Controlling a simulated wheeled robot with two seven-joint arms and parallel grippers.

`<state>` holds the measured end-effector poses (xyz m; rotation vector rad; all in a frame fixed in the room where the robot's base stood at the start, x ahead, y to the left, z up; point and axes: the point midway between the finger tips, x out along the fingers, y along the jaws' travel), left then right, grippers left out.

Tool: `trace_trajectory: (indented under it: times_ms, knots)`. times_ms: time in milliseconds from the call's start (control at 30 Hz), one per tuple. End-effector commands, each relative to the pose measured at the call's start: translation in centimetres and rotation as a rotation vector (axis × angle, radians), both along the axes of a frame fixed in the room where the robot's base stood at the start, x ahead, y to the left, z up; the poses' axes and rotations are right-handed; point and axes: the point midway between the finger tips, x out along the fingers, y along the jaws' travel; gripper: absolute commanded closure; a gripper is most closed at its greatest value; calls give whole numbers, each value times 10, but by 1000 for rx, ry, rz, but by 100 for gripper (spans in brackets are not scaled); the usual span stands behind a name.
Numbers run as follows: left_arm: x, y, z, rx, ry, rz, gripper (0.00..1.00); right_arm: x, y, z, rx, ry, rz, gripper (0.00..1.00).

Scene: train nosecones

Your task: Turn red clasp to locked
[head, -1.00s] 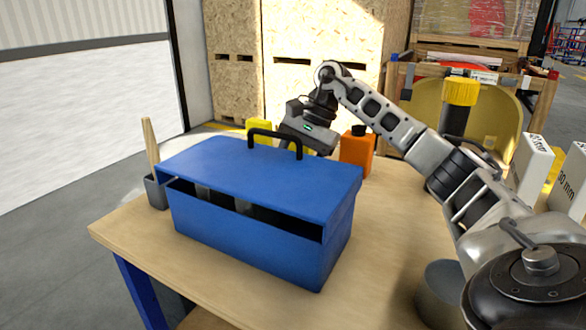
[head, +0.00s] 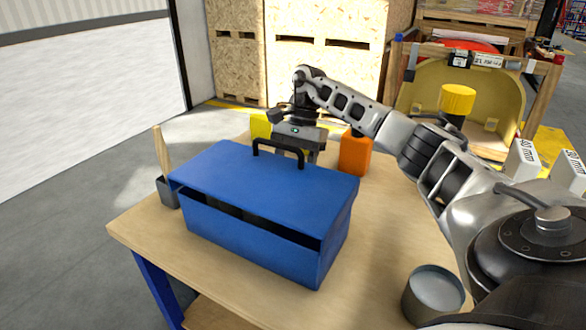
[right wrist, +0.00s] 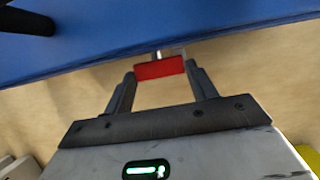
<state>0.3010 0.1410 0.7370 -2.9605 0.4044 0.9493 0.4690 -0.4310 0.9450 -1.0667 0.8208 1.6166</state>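The red clasp (right wrist: 160,69) shows in the right wrist view as a short red bar with a small metal piece behind it, at the edge of the blue toolbox (right wrist: 110,30). In the head view the toolbox (head: 262,182) stands on the table with its lid lowered and a dark gap under the front edge; the clasp is hidden. My right gripper (right wrist: 161,75) is at the toolbox's far side, with one finger on each side of the clasp. Its fingers are spread; whether they touch the clasp's ends is unclear. My left gripper is not in view.
A black handle (head: 278,146) tops the lid. An orange container (head: 354,154) and a yellow one (head: 261,127) stand behind the toolbox. A grey pot (head: 168,191) with a wooden stick is at left, a grey cylinder (head: 433,292) at front right. The table front (head: 190,258) is clear.

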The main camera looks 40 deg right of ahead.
Motion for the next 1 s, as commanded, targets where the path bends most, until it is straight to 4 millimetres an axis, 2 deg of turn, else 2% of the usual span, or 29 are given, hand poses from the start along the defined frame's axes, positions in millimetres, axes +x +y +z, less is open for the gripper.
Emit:
trace_trajectory:
  times_ms: [33, 67, 333, 467, 567, 700, 867, 1000]
  knots:
    - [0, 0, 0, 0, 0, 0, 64, 0, 0, 1, -1, -1, 0, 29]
    - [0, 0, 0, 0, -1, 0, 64, 0, 0, 1, -1, -1, 0, 24]
    - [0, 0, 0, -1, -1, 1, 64, 0, 0, 1, 0, -1, 0, 24]
    - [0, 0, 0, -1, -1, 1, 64, 2, -3, 8, 1, -3, -1, 24]
    - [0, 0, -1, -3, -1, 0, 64, 4, -9, 23, 1, -6, -1, 24]
    - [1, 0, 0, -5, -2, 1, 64, 8, -20, 54, 1, -7, -3, 24]
    - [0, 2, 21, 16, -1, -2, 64, 12, -35, 98, 0, -3, -3, 24]
    - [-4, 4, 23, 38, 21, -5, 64, 16, -46, 126, 0, -2, -3, 24]
